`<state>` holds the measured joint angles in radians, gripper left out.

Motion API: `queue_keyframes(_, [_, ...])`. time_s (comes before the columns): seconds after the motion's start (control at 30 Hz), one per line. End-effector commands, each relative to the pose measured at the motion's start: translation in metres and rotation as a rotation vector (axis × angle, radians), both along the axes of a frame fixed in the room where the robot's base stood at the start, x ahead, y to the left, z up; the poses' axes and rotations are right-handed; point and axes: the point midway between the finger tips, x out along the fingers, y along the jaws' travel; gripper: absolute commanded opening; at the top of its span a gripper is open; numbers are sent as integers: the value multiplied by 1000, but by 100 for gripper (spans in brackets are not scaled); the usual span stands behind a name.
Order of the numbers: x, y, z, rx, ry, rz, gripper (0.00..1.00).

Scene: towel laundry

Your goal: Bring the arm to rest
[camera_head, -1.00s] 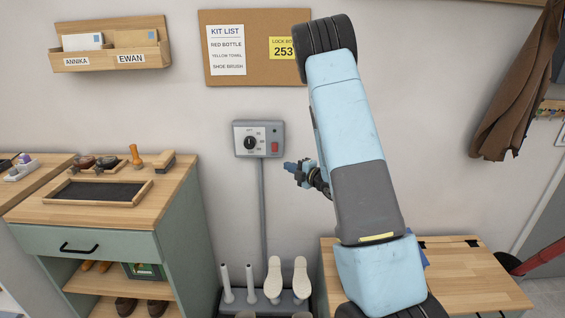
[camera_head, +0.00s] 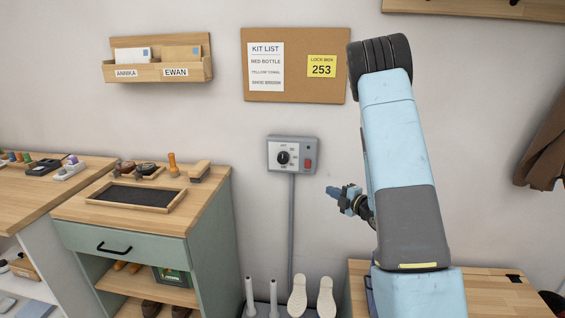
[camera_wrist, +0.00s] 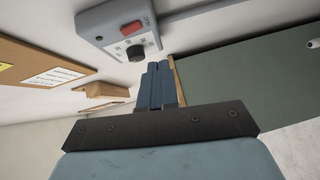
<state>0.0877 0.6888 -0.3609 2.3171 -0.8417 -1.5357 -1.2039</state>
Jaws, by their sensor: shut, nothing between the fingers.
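My gripper (camera_head: 334,192) is small in the head view, at the left side of my raised blue arm, pointing left. It is in front of the wall, a little below and right of the grey control box (camera_head: 292,155) in the picture. In the wrist view my gripper (camera_wrist: 158,68) has its two blue fingers together with nothing between them. The control box also shows there (camera_wrist: 118,28), with a red switch and a dark knob. I see a gap in the picture between the fingertips and the box.
A green cabinet (camera_head: 205,240) with a wooden top and a tray (camera_head: 136,196) stands at left. A wooden bench (camera_head: 490,292) is at lower right. Boot pegs with pale soles (camera_head: 326,296) stand below the box. A cork board (camera_head: 296,92) and letter rack (camera_head: 158,72) hang on the wall.

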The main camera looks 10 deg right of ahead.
Motion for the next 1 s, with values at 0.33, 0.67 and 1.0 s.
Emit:
queue_keyframes(0.33, [12, -4, 54, 46, 120, -159, 0])
queue_keyframes(0.67, [0, -12, 118, 178, 284, -389, 0])
queue_keyframes(1.0, [-46, -13, 176, 377, 450, -617, 0])
